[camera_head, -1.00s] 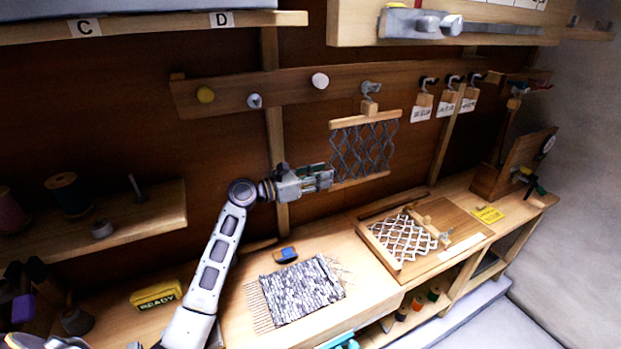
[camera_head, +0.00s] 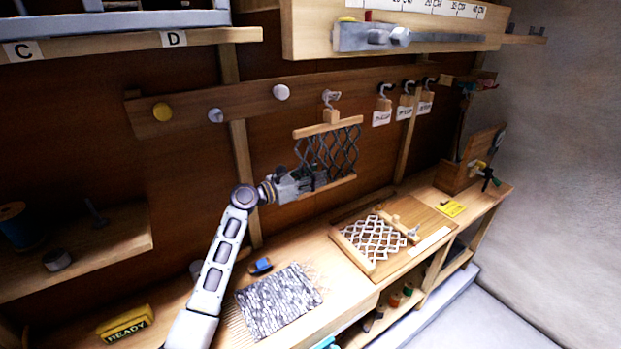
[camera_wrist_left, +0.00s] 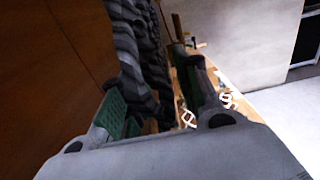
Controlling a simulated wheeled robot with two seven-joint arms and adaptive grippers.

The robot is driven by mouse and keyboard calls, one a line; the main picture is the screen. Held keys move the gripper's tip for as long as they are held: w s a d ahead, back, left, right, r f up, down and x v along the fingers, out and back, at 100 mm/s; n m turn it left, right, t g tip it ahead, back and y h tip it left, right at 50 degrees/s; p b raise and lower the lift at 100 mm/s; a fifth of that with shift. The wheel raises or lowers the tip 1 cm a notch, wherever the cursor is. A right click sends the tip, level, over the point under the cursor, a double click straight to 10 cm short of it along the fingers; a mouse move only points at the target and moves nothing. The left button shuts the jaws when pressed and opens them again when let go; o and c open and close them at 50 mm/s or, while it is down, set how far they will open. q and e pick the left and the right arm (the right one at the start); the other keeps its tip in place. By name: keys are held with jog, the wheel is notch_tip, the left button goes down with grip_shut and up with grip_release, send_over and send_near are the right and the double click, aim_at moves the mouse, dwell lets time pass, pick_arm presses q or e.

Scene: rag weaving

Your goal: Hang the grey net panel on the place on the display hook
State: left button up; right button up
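The grey net panel (camera_head: 335,150) has a wooden bar above and below and a small block on top. It hangs upright under the display hook (camera_head: 330,97) on the wall rail, its block appearing to meet the hook. My left gripper (camera_head: 318,181) is at the panel's lower left, overlapping its edge in the head view. In the left wrist view the fingers (camera_wrist_left: 152,100) stand apart with dark net strands (camera_wrist_left: 140,50) passing between them. Whether a finger touches the net I cannot tell. My right gripper is not in view.
The wooden rail (camera_head: 240,100) also bears round pegs and, farther right, several hooks with tags. Below, the bench holds a grey woven rag (camera_head: 277,302), a light net on a wooden board (camera_head: 415,222), a blue block (camera_head: 261,266) and a yellow READY block (camera_head: 125,324).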

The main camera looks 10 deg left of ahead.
pick_arm(q)
grip_shut()
dwell(0.4)
jog(key=shift+r+p, duration=0.9)
jog(key=shift+p, duration=0.3)
jog(key=shift+s+d+p, duration=1.15)
jog(key=shift+p, duration=0.6)
dwell(1.1)
jog(key=shift+s+d+p, duration=0.95)
jog(key=shift+s+d, duration=0.05)
jog(key=shift+d, duration=0.05)
